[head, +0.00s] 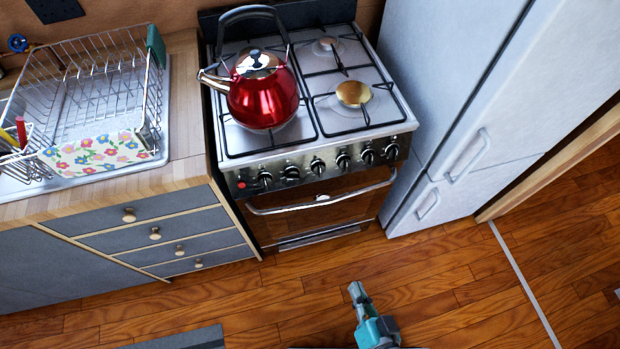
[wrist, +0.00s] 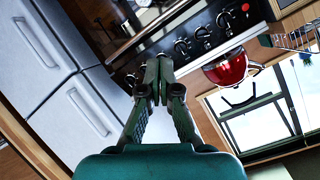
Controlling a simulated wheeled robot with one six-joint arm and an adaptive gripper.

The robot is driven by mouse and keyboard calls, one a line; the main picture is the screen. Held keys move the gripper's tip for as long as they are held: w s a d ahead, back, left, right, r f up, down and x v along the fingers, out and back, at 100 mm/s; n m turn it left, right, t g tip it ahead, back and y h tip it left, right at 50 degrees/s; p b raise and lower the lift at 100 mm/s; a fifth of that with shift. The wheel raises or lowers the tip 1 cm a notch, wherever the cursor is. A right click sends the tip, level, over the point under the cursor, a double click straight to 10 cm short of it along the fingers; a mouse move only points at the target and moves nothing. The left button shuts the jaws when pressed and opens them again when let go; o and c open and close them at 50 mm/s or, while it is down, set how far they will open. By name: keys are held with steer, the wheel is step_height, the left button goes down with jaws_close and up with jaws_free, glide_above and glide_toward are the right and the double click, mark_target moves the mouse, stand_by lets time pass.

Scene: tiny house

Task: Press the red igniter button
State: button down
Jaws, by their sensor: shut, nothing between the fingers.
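The red igniter button (head: 241,184) is a small red dot at the left end of the stove's front panel, left of the row of black knobs. It also shows in the wrist view (wrist: 245,7) near the top edge. My gripper (head: 356,289) is low in the head view, in front of the oven and over the wooden floor, apart from the button and to its right. In the wrist view the two fingers (wrist: 154,88) are together, shut and empty. Nothing hides the button.
A red kettle (head: 263,100) stands on the left burners of the stove (head: 312,150). The oven door handle (head: 320,199) juts out below the knobs. A counter with drawers (head: 150,235) is on the left and a fridge (head: 440,80) on the right. The floor before the stove is clear.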

mark_target(242, 186)
steer(key=w+a+m, duration=0.5)
steer(key=w+a, duration=0.4)
steer(key=a, duration=0.3)
steer(key=w+a+r+m, duration=0.1)
steer(key=a+r+m, duration=0.1)
steer(key=a, duration=0.4)
steer(key=w+a+r+m+t, duration=0.1)
steer(key=a+r+m, duration=0.1)
steer(key=a+m, duration=0.2)
steer(key=a, duration=0.2)
steer(key=shift+a+r, duration=0.4)
steer(key=shift+w, duration=0.2)
steer(key=x, duration=1.3)
steer(key=shift+w, duration=0.4)
steer(key=shift+w+a+f, duration=0.1)
